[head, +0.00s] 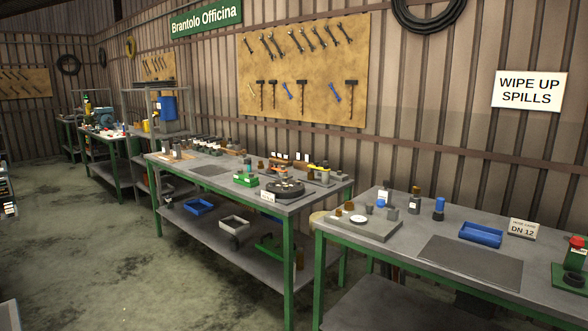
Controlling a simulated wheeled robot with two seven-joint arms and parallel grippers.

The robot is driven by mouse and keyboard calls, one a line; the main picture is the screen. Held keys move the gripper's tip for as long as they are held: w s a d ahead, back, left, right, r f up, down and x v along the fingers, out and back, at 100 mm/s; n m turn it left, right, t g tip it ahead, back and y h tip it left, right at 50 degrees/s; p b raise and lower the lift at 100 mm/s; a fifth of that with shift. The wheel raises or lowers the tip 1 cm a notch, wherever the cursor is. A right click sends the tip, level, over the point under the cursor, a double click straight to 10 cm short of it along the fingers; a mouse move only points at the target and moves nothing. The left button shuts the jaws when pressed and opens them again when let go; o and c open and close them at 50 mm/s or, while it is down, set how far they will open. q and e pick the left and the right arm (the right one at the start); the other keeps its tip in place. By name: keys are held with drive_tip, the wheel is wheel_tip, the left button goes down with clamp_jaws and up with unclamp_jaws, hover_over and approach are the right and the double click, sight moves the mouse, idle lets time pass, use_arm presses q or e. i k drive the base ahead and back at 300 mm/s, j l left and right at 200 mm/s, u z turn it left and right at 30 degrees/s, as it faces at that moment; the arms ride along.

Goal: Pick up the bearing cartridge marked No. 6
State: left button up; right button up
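Neither of my grippers is in view. No marking "No. 6" is readable on any part from here, so I cannot tell which is the bearing cartridge. On the right bench (415,232), a grey plate (373,229) carries several small parts. A blue-topped cylinder (439,208) and a brown-topped one (415,198) stand behind it.
A blue tray (481,235), a "DN 12" sign (523,229), a dark mat (470,261) and a red button (577,242) are on the right bench. The concrete floor (110,250) at left is clear.

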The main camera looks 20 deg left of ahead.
sight(165, 149)
drive_tip(key=i+u, duration=0.3)
drive_tip(key=i, duration=0.25)
drive_tip(key=i+l+u, duration=0.3)
drive_tip(key=i, duration=0.25)
drive_tip(key=i+j+u, duration=0.3)
drive_tip(key=u, duration=0.15)
drive_tip(key=i+j+u, duration=0.1)
drive_tip(key=i+u, duration=0.75)
drive_tip(key=i+l+u, duration=0.25)
drive_tip(key=i+u, duration=0.2)
drive_tip(key=i, duration=2.2)
drive_tip(key=i+j+u, duration=0.15)
drive_tip(key=i, duration=2.1)
drive_tip(key=i+j+u, duration=0.2)
drive_tip(key=i, duration=1.65)
drive_tip(key=z, duration=3.25)
drive_tip(key=i+j, duration=0.05)
drive_tip(key=j, duration=0.05)
